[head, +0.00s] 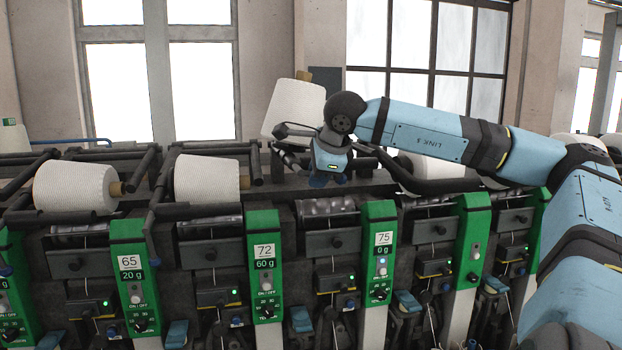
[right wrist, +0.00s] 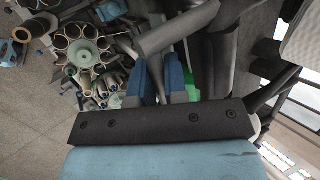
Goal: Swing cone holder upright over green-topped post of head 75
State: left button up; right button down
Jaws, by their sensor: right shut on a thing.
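The green-topped post of head 75 (head: 379,225) stands at centre right of the head view, with a lit blue button and a display reading 0 g. A white yarn cone (head: 294,111) stands raised and slightly tilted behind it, up and to the left. My right gripper (head: 328,180) is at the cone's lower right, above the post's left side. Its blue fingers (right wrist: 162,80) show in the right wrist view, shut on the grey bar of the cone holder (right wrist: 178,29). The exact contact is partly hidden by the gripper. My left gripper is not in view.
Neighbouring posts of head 72 (head: 264,265) and head 65 (head: 130,275) stand to the left, with white cones (head: 206,179) lying on dark holder arms. Another cone (head: 425,172) lies behind my right arm. A creel of tubes (right wrist: 82,50) shows in the right wrist view.

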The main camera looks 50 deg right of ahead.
jog(key=shift+r+n+g+h+p, duration=0.3)
jog(key=shift+h+p, duration=0.2)
dwell(0.3)
jog(key=c, duration=1.2)
grip_release()
jog(key=b+v, duration=0.1)
jog(key=v, duration=1.2)
jog(key=shift+s+a+r+b, duration=0.1)
jog(key=shift+a+r+b, duration=0.05)
jog(key=shift+r+b, duration=0.2)
jog(key=shift+f, duration=0.1)
